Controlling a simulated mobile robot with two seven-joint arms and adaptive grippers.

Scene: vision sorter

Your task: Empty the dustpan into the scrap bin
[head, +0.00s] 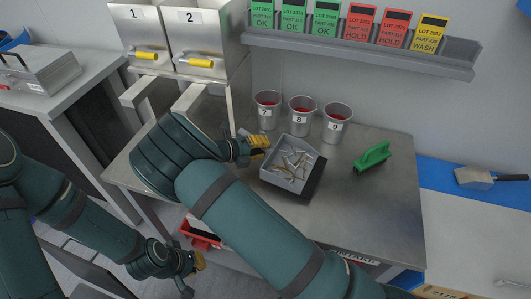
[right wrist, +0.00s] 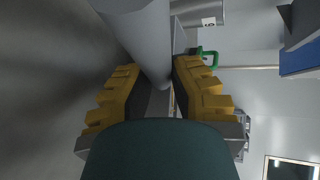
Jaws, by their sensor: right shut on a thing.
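The dustpan (head: 281,182) is a grey open pan with a dark side, over the steel table in the head view. Several thin metal and brass-coloured scraps (head: 294,162) lie in it. My right gripper (head: 258,143) is at its upper left, shut on its handle. In the right wrist view the thick grey handle (right wrist: 150,40) runs between the yellow fingers. My left gripper (head: 190,266) hangs low at the table's near left, apart from the dustpan; its jaws are unclear. A red bin (head: 203,241) shows partly under the table, behind my arm; I cannot tell if it is the scrap bin.
Cups 7 (head: 267,113), 8 (head: 301,117) and 9 (head: 337,126) stand behind the dustpan. A green brush (head: 373,157) lies to its right. A card rack (head: 365,50) hangs on the wall.

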